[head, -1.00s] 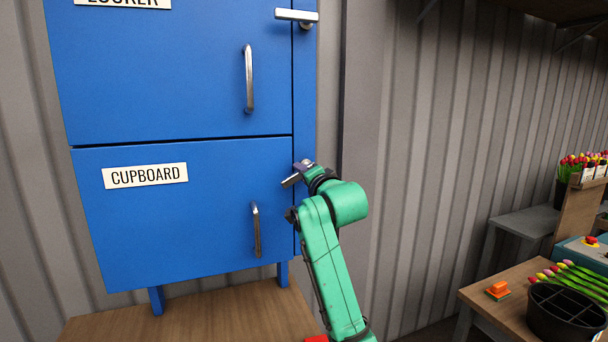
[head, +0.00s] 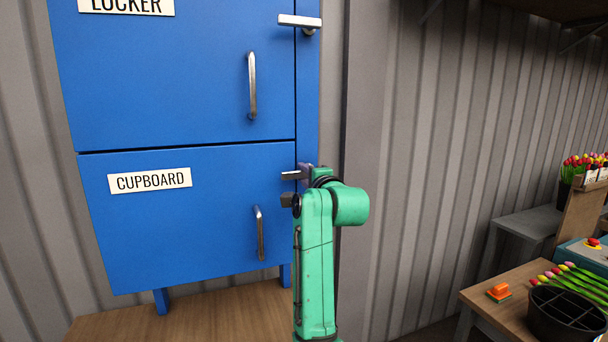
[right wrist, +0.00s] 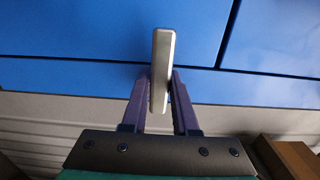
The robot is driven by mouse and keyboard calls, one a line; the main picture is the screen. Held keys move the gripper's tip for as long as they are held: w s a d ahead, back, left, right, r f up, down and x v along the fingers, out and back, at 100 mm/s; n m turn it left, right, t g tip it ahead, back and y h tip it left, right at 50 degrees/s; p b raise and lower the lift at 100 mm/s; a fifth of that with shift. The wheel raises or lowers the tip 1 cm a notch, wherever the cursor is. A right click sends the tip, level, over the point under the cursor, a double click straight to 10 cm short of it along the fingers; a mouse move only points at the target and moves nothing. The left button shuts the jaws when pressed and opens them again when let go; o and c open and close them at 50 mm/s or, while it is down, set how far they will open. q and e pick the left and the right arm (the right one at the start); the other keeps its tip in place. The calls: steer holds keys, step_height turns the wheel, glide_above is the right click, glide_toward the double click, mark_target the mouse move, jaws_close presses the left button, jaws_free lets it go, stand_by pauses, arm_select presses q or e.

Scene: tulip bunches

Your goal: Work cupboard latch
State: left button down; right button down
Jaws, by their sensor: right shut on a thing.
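The blue cupboard door (head: 190,230) is the lower one, marked by a white CUPBOARD label (head: 150,181), and it looks closed. Its metal latch bar (head: 290,175) sits at the door's right edge and lies about level in the head view. My right gripper (head: 304,172) is at the latch, partly hidden by its own wrist. In the right wrist view, the purple fingers (right wrist: 160,92) are shut on the latch bar (right wrist: 163,62), one on each side. The cupboard's vertical handle (head: 259,233) is free. My left gripper is not in view.
The LOCKER door (head: 170,80) above has its own handle (head: 252,85) and a level latch (head: 300,22). A wooden surface (head: 200,318) lies below the cupboard. On the right, a table holds a black pot (head: 562,315), tulips (head: 580,280) and an orange item (head: 499,292).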

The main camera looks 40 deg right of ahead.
steer(key=c, duration=0.7)
jaws_free()
steer(key=shift+s+a+f+b, duration=0.1)
steer(key=shift+s+a+b, duration=0.05)
steer(key=shift+s+b, duration=0.25)
steer(key=b+v, duration=0.4)
steer(key=v, duration=0.9)
steer(key=shift+s+a, duration=0.15)
steer(key=shift+s, duration=0.15)
